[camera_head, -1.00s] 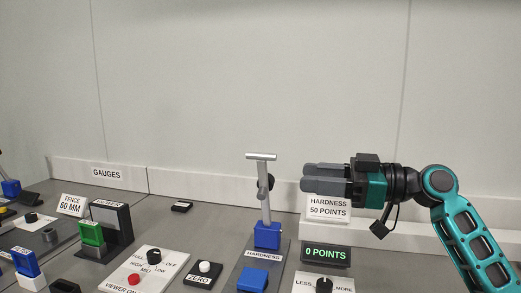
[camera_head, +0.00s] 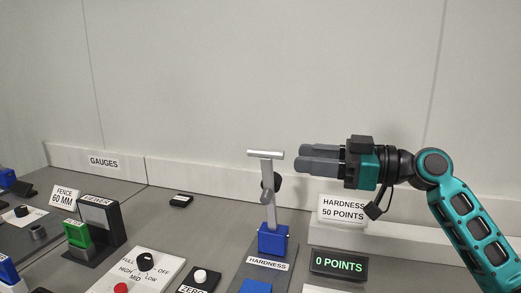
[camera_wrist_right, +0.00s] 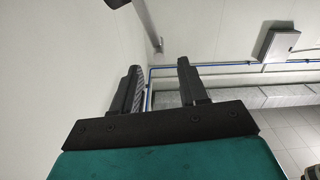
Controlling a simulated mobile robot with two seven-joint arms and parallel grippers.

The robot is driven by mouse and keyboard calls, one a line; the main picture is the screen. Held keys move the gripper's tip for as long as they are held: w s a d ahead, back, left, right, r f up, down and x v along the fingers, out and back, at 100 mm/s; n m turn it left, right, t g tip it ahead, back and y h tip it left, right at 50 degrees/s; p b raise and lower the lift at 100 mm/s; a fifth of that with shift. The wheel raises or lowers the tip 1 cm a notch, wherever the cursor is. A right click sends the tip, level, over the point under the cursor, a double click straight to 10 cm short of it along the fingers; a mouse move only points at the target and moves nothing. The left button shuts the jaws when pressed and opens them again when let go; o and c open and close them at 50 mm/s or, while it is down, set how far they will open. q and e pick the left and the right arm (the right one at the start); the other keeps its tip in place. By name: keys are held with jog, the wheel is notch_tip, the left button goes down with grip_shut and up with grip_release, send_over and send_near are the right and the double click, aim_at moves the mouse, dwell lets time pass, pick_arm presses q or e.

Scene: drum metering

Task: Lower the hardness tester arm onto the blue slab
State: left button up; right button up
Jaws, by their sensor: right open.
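The hardness tester arm (camera_head: 270,208) stands upright on a blue block (camera_head: 272,240), with a grey crossbar handle (camera_head: 266,154) at its top. The blue slab (camera_head: 256,287) lies in front of it, cut by the lower picture edge. My right gripper (camera_head: 298,159) points left, just right of the handle and near its height in the picture, apart from it. In the right wrist view its two fingers (camera_wrist_right: 160,72) are spread with nothing between them. A grey rod end (camera_wrist_right: 157,44), perhaps the handle, shows beyond the fingers. My left gripper is out of view.
A sign reading "HARDNESS 50 POINTS" (camera_head: 343,210) stands below my right wrist. A display (camera_head: 339,264) reads "0 POINTS". A white knob panel (camera_head: 145,269), a ZERO button (camera_head: 200,275) and a green-fronted gauge (camera_head: 78,234) stand to the left. The air above is clear.

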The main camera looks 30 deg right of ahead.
aim_at(269, 152)
jog(key=p+x, duration=0.2)
jog(key=x, duration=0.6)
jog(key=shift+w+r, duration=0.15)
jog(key=shift+p+x, duration=0.3)
jog(key=shift+x, duration=0.45)
grip_shut()
